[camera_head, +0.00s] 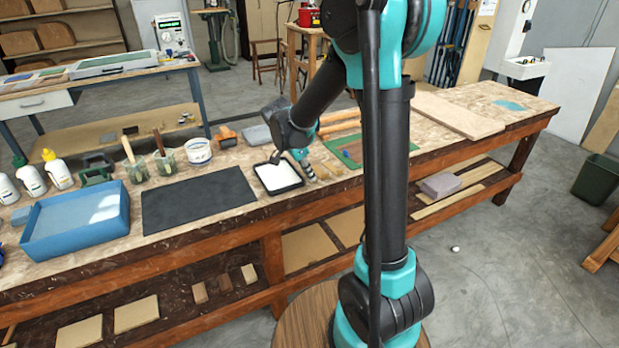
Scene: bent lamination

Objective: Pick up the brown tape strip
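My gripper (287,158) is small in view above the bench, over the right edge of a black tray (290,186) with a white inside. It points down, and its fingertips are too small and partly hidden to show whether they are open or shut. Small tan-brown strips (322,172) lie on the bench just right of the tray, close to my gripper. I cannot tell for sure which of them is the brown tape strip, or whether any touches the fingers.
A green mat (338,146) with brown wood pieces lies right of my gripper. A black mat (198,199) and blue tub (76,222) lie left. Glue bottles (58,170), brush jars (166,163) and a white pot (198,152) stand behind. A board (455,113) lies far right.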

